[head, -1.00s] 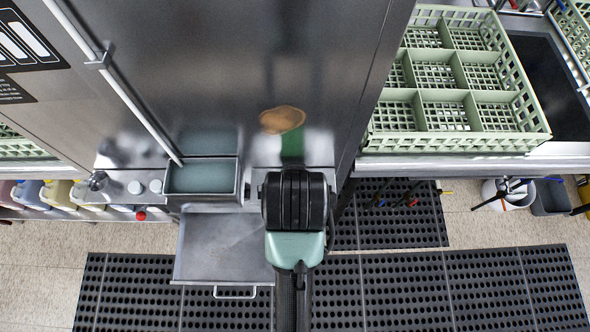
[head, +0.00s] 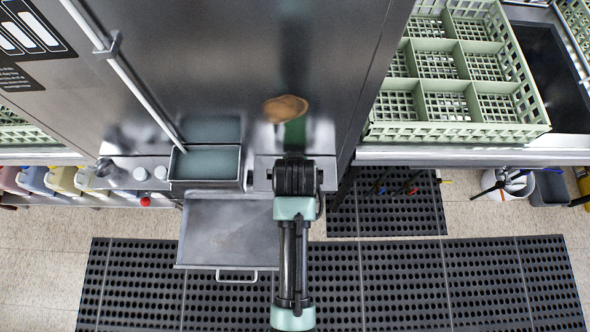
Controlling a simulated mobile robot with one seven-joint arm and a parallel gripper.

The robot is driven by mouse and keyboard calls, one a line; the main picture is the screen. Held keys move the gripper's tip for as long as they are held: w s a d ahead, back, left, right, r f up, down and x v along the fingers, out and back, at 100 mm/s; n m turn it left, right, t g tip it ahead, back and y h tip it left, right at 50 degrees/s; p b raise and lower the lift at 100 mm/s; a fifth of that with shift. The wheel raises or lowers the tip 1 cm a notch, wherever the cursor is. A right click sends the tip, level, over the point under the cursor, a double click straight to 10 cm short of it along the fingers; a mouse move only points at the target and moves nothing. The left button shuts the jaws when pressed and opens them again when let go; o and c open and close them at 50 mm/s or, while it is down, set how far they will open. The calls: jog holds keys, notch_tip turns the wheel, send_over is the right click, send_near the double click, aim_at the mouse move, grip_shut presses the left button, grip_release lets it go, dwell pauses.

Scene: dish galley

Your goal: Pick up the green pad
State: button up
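A green patch (head: 295,136) shows on the steel front just above the end of my arm. It looks like a blurred reflection, and I cannot tell whether any of it is the green pad itself. No clear pad surface is in view; the ledge there is partly covered by my arm. My gripper (head: 295,176) is over the small steel ledge (head: 263,178), seen from behind. Its fingers are hidden under the dark wrist, so I cannot see whether it is open or holds anything.
A tan oval shape (head: 285,108) shows above the green patch. A shallow steel basin (head: 241,168) is left of my gripper, above a pulled-out tray (head: 226,233). A green dish rack (head: 452,132) stands at right. Black perforated mats (head: 420,280) cover the floor.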

jog(key=shift+f, duration=0.2)
jog(key=c, duration=1.3)
jog(key=shift+r, duration=0.15)
jog(key=shift+s+r+b, duration=0.1)
jog(key=shift+r+b, duration=0.1)
jog(key=shift+b, duration=0.25)
notch_tip(320, 180, up, 7)
jog(key=shift+f+b, duration=0.2)
jog(key=shift+b, duration=0.4)
jog(key=s, duration=1.9)
jog(key=shift+s+p, duration=0.3)
jog(key=shift+s, duration=0.05)
jog(key=shift+f, duration=0.15)
